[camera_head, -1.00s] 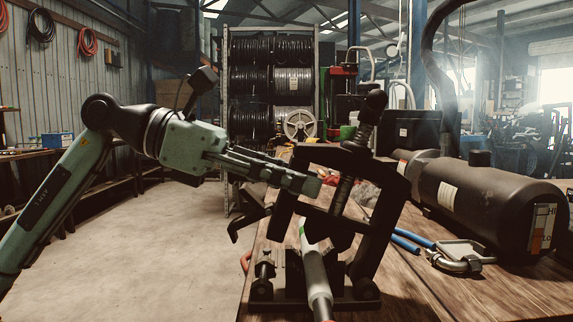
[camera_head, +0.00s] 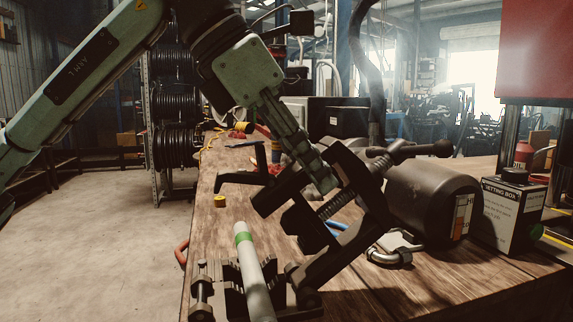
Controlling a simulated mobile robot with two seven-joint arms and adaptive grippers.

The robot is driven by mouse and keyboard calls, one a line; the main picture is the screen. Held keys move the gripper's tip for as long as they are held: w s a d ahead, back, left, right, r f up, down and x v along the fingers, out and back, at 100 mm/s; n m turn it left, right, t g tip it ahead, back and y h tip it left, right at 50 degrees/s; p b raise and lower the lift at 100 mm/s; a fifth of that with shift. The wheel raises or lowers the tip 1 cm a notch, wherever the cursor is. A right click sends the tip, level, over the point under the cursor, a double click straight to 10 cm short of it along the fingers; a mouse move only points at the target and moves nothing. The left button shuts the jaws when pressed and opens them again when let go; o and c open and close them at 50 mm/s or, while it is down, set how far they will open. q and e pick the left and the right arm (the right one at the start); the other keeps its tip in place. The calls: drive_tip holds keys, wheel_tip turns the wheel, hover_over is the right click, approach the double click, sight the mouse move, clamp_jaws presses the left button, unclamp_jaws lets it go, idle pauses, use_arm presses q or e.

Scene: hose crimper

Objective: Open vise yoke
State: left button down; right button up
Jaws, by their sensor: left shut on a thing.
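My left gripper (camera_head: 322,176) comes down from the upper left and is shut on the yoke's upper frame. A grey pipe with a green band (camera_head: 255,275) lies in the base, with the yoke's left side raised clear of it. A black hook-like latch (camera_head: 238,178) shows at the yoke's left. My right gripper is not in view.
The wooden bench (camera_head: 222,240) carries the vise. A dark cylinder (camera_head: 425,200), a metal clamp-like part (camera_head: 392,246) and a setting box (camera_head: 507,212) stand or lie right of the yoke. Wire spools (camera_head: 175,147) are behind on the left. Open floor lies left of the bench.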

use_arm(q)
drive_tip(key=shift+w+d+y, duration=0.1)
drive_tip(key=shift+d+y, duration=0.2)
drive_tip(key=shift+d, duration=0.1)
drive_tip(key=c, duration=1.1)
unclamp_jaws()
drive_tip(key=v, duration=1.2)
drive_tip(key=shift+w, duration=0.1)
